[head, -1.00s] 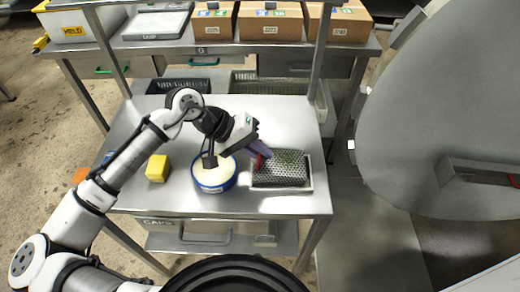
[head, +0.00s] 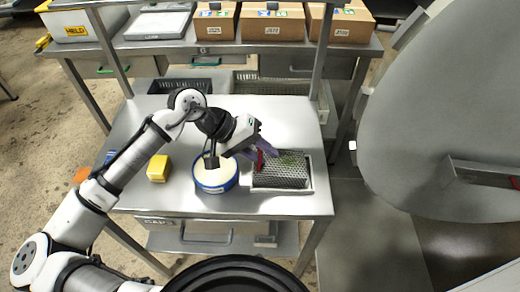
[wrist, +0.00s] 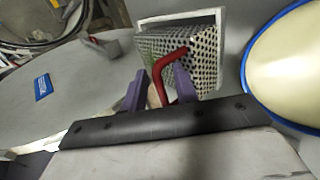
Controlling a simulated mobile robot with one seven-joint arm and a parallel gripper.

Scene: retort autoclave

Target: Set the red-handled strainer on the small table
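The strainer is a perforated metal basket (head: 282,172) with green bits on its top and a red handle (head: 260,160) at its left. It sits in a shallow white tray (head: 306,188) on the right part of the steel table. My gripper (head: 260,152) is at the handle, with purple fingers. In the wrist view the strainer (wrist: 203,62) is ahead of my gripper (wrist: 160,92). The red handle (wrist: 158,68) reaches between the two fingers, which stand apart with a narrow gap beside it. Which table is the small table is unclear.
A blue-rimmed round tub (head: 215,188) of pale contents stands just left of the tray. A yellow block (head: 158,168) lies farther left. A shelf with cardboard boxes (head: 272,22) is behind. A large grey round door (head: 440,120) stands to the right.

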